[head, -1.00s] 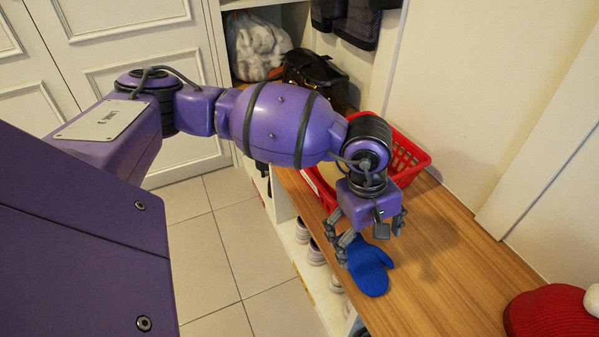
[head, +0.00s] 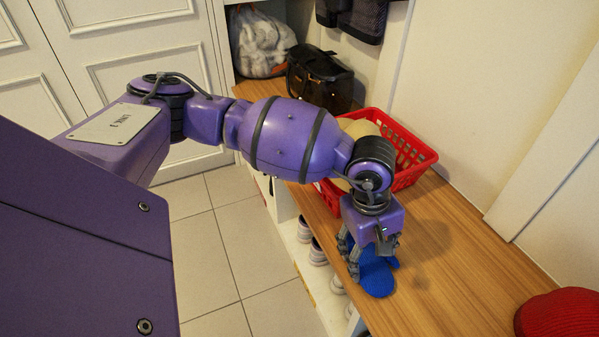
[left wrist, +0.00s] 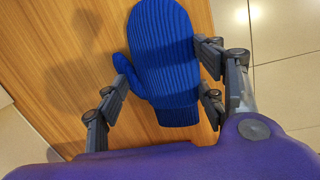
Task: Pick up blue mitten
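The blue mitten (head: 376,279) lies on the wooden bench top, near its front edge, partly hidden by my left gripper in the head view. My left gripper (head: 370,266) is low over the mitten, pointing down. In the left wrist view the ribbed mitten (left wrist: 166,55) lies between the open fingers of the left gripper (left wrist: 163,88). My right gripper is not in view.
A red basket (head: 412,166) stands on the wooden bench (head: 440,290) behind the gripper. A black bag (head: 318,80) and a clear bag (head: 260,43) are farther back. A red knitted item (head: 560,314) lies at lower right. Shoes (head: 317,251) sit in cubbies below.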

